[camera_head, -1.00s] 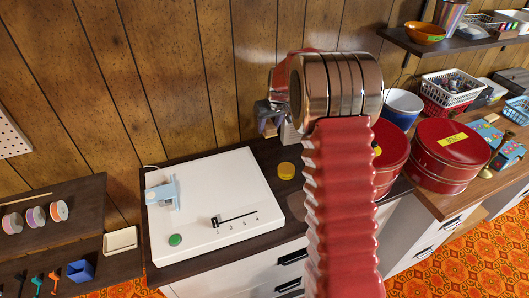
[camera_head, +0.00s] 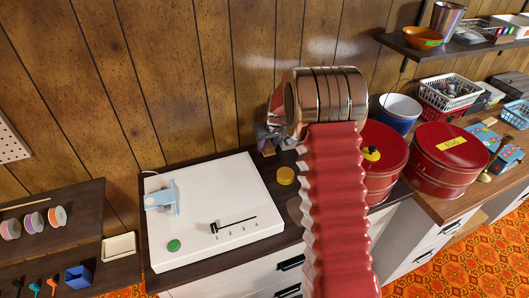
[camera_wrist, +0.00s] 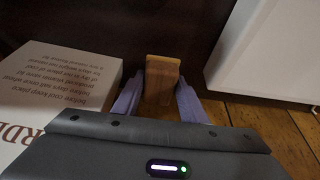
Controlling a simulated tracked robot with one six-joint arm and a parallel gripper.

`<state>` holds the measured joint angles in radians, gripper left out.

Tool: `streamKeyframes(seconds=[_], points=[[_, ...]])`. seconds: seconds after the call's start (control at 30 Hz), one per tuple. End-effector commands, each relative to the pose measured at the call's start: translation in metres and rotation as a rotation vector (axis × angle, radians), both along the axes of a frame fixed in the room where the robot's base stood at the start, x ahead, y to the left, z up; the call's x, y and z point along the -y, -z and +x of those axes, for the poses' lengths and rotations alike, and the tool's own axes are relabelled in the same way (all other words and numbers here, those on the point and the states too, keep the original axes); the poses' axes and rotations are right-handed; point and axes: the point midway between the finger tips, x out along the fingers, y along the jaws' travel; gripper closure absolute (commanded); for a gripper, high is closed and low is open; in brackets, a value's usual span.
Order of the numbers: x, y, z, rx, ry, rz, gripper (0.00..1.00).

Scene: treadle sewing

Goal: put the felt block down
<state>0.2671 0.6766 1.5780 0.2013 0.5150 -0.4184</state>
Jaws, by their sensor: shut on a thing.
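The felt block (camera_wrist: 162,68) is a tan-brown block between the two pale purple fingers of my gripper (camera_wrist: 160,98) in the wrist view. My gripper is shut on it. The dark counter top lies beyond the block; I cannot tell whether the block touches it. In the head view my gripper (camera_head: 268,141) is partly hidden behind my arm, just above the back of the dark counter, right of the white machine base. The block is hard to make out there.
A white box with print (camera_wrist: 60,95) stands close to my gripper in the wrist view. The white machine base (camera_head: 215,205) has a green button and a slider. A yellow disc (camera_head: 286,175) lies on the counter. Red tins (camera_head: 447,160) stand to the right.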

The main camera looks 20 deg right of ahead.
Motion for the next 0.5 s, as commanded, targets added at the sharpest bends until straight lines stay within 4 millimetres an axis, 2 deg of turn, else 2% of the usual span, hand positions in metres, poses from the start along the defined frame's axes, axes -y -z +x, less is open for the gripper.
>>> streamKeyframes(seconds=[0.2,0.5], points=[[0.0,0.028,-0.001,-0.003,0.0,0.0,0.82],[0.0,0.032,0.0,-0.001,0.0,0.0,0.82]])
